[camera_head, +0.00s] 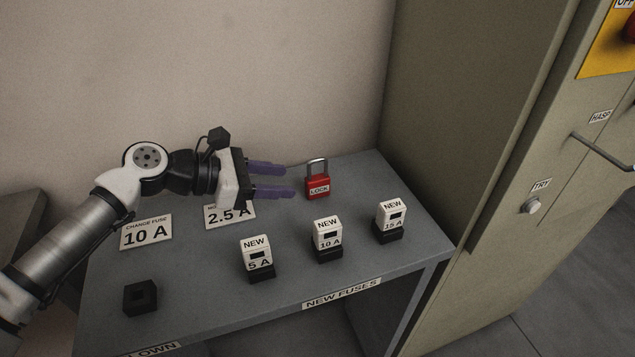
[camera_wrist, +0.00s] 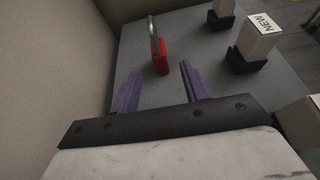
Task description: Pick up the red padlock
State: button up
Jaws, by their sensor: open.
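The red padlock (camera_head: 318,187) stands upright on the grey table, its silver shackle on top and a "LOCK" label on its front. My gripper (camera_head: 291,180) is open and empty just left of the padlock in the head view, its two purple fingers pointing at it. In the wrist view the padlock (camera_wrist: 160,57) stands beyond the fingertips, between the lines of the two fingers of my gripper (camera_wrist: 160,72). The fingers do not touch it there.
The grey table (camera_head: 215,290) carries white fuses marked 5 A (camera_head: 257,250), 10 A (camera_head: 327,233) and 15 A (camera_head: 391,213) in front of the padlock. A black block (camera_head: 140,297) sits front left. A wall is behind, and a cabinet (camera_head: 470,130) stands right.

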aim_at(321, 184)
jog(key=x, duration=0.9)
jog(key=shift+w+d, duration=0.1)
jog(key=shift+d, duration=0.1)
jog(key=shift+c, duration=0.2)
grip_shut()
